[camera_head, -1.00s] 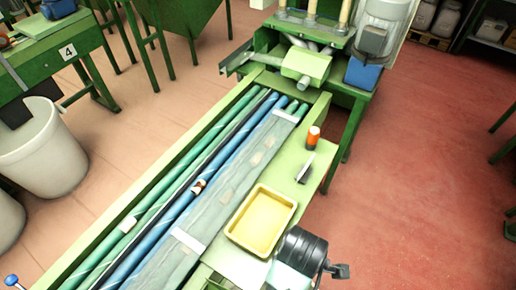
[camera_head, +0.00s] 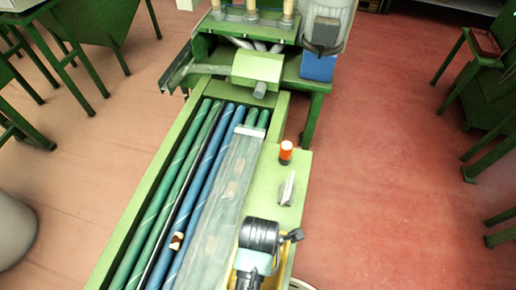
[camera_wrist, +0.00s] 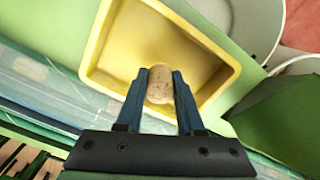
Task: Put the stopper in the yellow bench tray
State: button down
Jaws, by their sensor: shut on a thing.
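A tan, speckled cork stopper (camera_wrist: 160,84) is held between the two blue fingers of my gripper (camera_wrist: 161,76), as the wrist view shows. The yellow bench tray (camera_wrist: 98,58) lies behind the stopper and fingertips in that view. Its floor looks empty where it shows; the fingers and stopper cover part of it. The height of the stopper over the tray floor is hard to tell. In the head view, my arm hides most of the tray and only a yellow edge (camera_head: 231,279) shows at the bottom.
A small brown and white piece (camera_head: 177,240) lies on the blue and green rollers (camera_head: 190,190). A clear cover (camera_head: 225,195) lies beside them. An orange-capped item (camera_head: 286,151) and a small metal-looking piece (camera_head: 287,188) stand on the green bench ledge. A white bin shows at left.

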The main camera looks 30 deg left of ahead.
jog(key=shift+f, duration=1.75)
jog(key=shift+f, duration=0.1)
jog(key=c, duration=0.5)
grip_release()
notch_tip(320, 180, up, 12)
jog(key=shift+r, duration=0.15)
